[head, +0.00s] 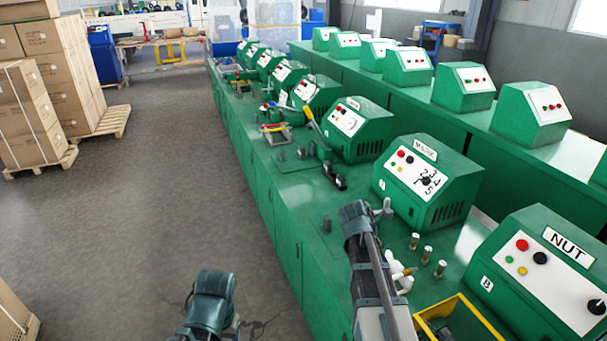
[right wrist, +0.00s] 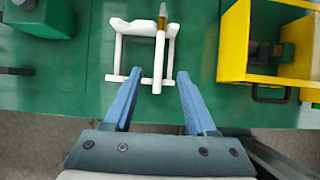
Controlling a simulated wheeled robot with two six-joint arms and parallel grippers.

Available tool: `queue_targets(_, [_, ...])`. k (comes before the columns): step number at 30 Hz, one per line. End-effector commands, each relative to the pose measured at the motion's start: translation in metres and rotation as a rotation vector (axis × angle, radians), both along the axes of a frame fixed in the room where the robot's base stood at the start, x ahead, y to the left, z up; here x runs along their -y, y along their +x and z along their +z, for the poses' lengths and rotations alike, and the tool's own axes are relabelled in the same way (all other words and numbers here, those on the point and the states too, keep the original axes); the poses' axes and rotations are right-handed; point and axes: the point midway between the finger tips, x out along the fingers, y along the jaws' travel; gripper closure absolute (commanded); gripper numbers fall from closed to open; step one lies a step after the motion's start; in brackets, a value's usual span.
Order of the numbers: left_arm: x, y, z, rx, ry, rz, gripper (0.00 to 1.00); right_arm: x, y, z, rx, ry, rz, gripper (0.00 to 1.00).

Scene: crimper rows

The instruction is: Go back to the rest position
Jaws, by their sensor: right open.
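My right gripper (right wrist: 159,75) shows in the right wrist view, its two blue fingers apart with nothing between the tips. They point at a white stand (right wrist: 120,50) on the green bench, just short of its near end. A slim white piece with a brass-coloured part (right wrist: 161,30) lies along the stand. In the head view my right arm (head: 366,262) reaches up over the bench's front edge and partly hides the white stand (head: 396,268); the right gripper cannot be made out there. My left arm (head: 211,297) shows at the bottom over the floor; its gripper is not visible.
A yellow bin (right wrist: 235,40) stands right of the stand. Several brass-topped cylinders (head: 427,253) stand behind the stand in the head view. Green machines, one marked NUT (head: 540,270), line the bench (head: 300,215). Boxes on pallets (head: 115,122) stand left; the floor between is clear.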

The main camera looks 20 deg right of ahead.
Motion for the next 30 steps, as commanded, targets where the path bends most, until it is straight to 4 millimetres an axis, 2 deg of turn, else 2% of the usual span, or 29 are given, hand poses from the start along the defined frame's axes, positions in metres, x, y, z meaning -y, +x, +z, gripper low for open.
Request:
queue_targets(2, [0.000, 0.000, 0.000, 0.000, 0.000, 0.000, 0.33, -0.003, 0.000, 0.000, 0.005, 0.003, -0.006, 0.43])
queue_targets(5, [0.000, 0.000, 0.000, 0.000, 0.000, 0.000, 0.33, -0.026, -0.002, -0.003, 0.042, 0.029, -0.055, 0.43])
queue_targets(8, [0.000, 0.000, 0.000, 0.000, 0.000, 0.000, 0.33, -0.071, -0.007, -0.007, 0.117, 0.083, -0.172, 0.43])
queue_targets(12, [0.000, 0.000, 0.000, 0.000, 0.000, 0.000, 0.33, -0.150, -0.024, -0.015, 0.224, 0.188, -0.407, 0.43])
queue_targets(14, [0.000, 0.000, 0.000, 0.000, 0.000, 0.000, 0.33, -0.183, -0.034, -0.018, 0.259, 0.229, -0.515, 0.43])
queue_targets(18, [0.000, 0.000, 0.000, 0.000, 0.000, 0.000, 0.33, -0.252, -0.065, -0.023, 0.315, 0.307, -0.771, 0.43])
queue_targets(21, [0.000, 0.000, 0.000, 0.000, 0.000, 0.000, 0.33, -0.291, -0.089, -0.025, 0.335, 0.340, -0.940, 0.43])
queue_targets(25, [0.000, 0.000, 0.000, 0.000, 0.000, 0.000, 0.33, -0.328, -0.116, -0.027, 0.345, 0.358, -1.114, 0.43])
queue_targets(30, [0.000, 0.000, 0.000, 0.000, 0.000, 0.000, 0.33, -0.351, -0.135, -0.027, 0.350, 0.361, -1.242, 0.43])
